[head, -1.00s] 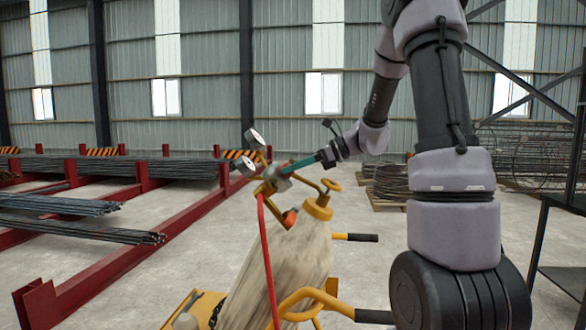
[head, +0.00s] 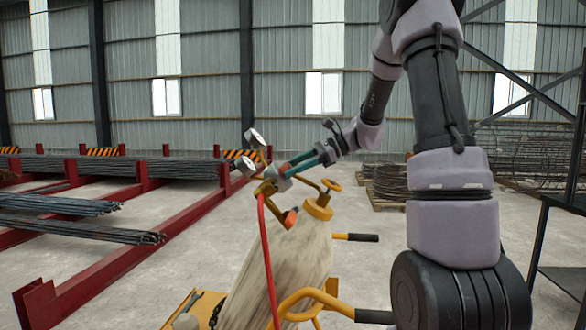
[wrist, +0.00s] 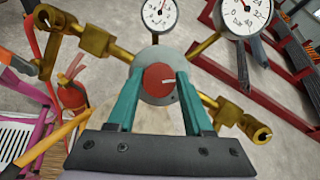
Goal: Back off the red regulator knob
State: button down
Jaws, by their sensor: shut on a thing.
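The red regulator knob (wrist: 159,82) is a round red disc with a short pale mark near its right side, set on a grey round body in the wrist view. My gripper (wrist: 160,92) has teal fingers on both sides of the knob and is shut on it. In the head view my gripper (head: 294,168) reaches the regulator (head: 270,180) from the right, and the fingers partly hide the knob (head: 286,168). Two white dial gauges, one (wrist: 163,12) above the knob and one (wrist: 242,14) at upper right, sit on the brass body.
A tan cylinder (head: 280,262) stands under the regulator on a yellow cart (head: 192,305) with handles. A red hose (head: 267,255) hangs down from the regulator. Red racks (head: 130,250) hold rebar at left. A fire extinguisher (wrist: 71,96) shows in the wrist view. Open floor lies behind the cart.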

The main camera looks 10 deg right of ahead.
jog(key=n, duration=0.2)
jog(key=n+g, duration=0.1)
jog(key=n, duration=0.2)
jog(key=shift+r+g+h, duration=0.1)
jog(key=shift+g+h, duration=0.2)
jog(key=n+g+h, duration=0.1)
jog(key=n, duration=0.3)
jog(key=shift+n, duration=0.4)
jog(key=n+h, duration=0.1)
jog(key=n, duration=0.3)
jog(key=shift+n, duration=0.3)
jog(key=n+h, duration=0.2)
jog(key=n, duration=0.3)
jog(key=shift+a+r, duration=0.1)
jog(key=n+h, duration=0.1)
jog(key=n, duration=0.3)
jog(key=shift+s+t, duration=0.1)
jog(key=shift+t, duration=0.3)
jog(key=n+t, duration=0.1)
jog(key=n, duration=0.2)
jog(key=shift+h, duration=0.4)
jog(key=n+t, duration=0.1)
jog(key=n, duration=0.2)
jog(key=shift+s+h, duration=0.1)
jog(key=shift+h, duration=0.2)
jog(key=shift+n+t, duration=0.6)
jog(key=shift+n, duration=1.2)
